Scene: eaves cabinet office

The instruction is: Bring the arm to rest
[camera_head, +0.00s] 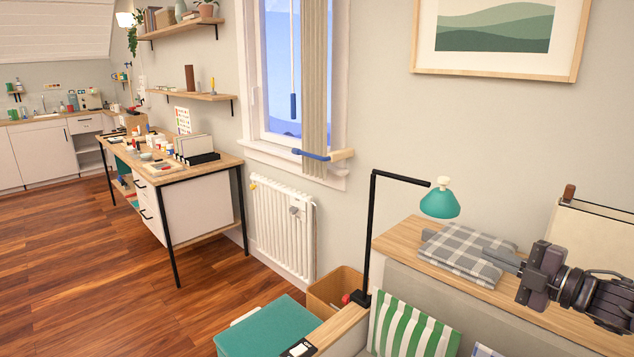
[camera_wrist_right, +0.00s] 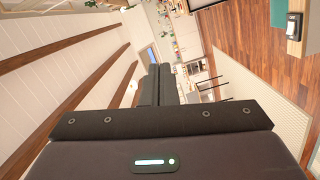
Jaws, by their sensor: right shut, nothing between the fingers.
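My right gripper (camera_head: 497,257) comes in from the right edge in the head view, its fingers pointing left. They overlap the near right part of a grey checked folded cloth (camera_head: 455,250) on a wooden ledge; I cannot tell whether they touch it. In the right wrist view the two dark fingers (camera_wrist_right: 158,72) lie together with nothing between them. My left gripper is in neither view.
A black-armed lamp with a teal shade (camera_head: 439,204) stands left of the cloth. A beige bin-like object (camera_head: 598,232) is behind my right arm. Below are a green-striped cushion (camera_head: 410,325) and a teal-topped box (camera_head: 265,328). Wooden floor (camera_head: 70,260) is open at left.

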